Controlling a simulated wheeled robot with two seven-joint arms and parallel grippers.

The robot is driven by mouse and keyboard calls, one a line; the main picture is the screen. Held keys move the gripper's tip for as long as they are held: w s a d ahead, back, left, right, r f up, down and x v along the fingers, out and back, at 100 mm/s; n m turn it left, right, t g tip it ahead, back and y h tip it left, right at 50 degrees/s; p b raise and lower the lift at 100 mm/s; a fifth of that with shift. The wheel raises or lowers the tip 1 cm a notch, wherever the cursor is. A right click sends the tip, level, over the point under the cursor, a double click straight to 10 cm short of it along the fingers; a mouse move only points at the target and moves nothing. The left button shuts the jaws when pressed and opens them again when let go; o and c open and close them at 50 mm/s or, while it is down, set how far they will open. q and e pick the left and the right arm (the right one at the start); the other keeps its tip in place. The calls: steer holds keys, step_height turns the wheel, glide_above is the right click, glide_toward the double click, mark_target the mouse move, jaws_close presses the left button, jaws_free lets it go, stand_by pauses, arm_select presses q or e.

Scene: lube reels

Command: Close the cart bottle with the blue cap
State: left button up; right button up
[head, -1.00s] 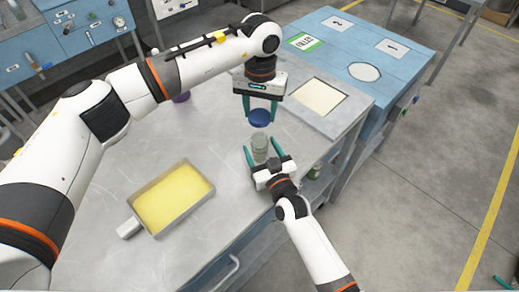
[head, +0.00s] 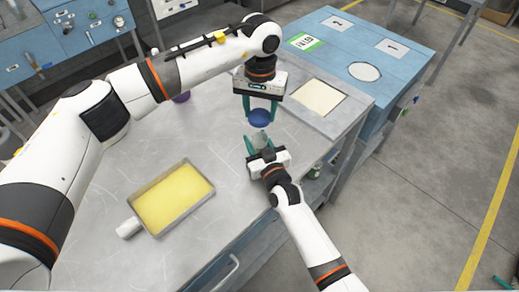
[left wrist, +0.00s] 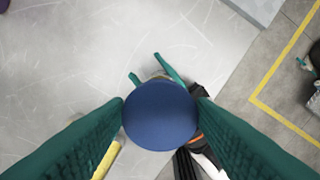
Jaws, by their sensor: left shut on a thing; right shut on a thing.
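The blue cap (head: 260,117) is held between the green fingers of my left gripper (head: 260,112), which is shut on it. It also shows as a blue disc in the left wrist view (left wrist: 160,115). The clear cart bottle (head: 259,139) is just below the cap in the head view. My right gripper (head: 258,148) is shut on the bottle, its fingers on either side. In the left wrist view the cap hides most of the bottle, and the right gripper's fingers (left wrist: 152,76) show just beyond it. I cannot tell whether cap and bottle touch.
A yellow-filled tray (head: 168,198) with a handle lies on the grey cart top (head: 110,215). A purple item (head: 181,97) sits behind my left arm. A blue cabinet with labelled spots (head: 385,70) stands at the back right. The bare cart top between is clear.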

arm_select(q)
steer(key=shift+f, duration=2.5)
steer(key=shift+f, duration=0.9)
steer(key=shift+f, duration=0.6)
steer(key=m, duration=0.6)
steer(key=shift+s+d+m, duration=0.1)
steer(key=shift+d+m, duration=0.05)
steer(key=shift+m, duration=0.25)
steer(key=o, duration=0.9)
steer(key=shift+o, duration=0.2)
steer(key=shift+r, duration=0.15)
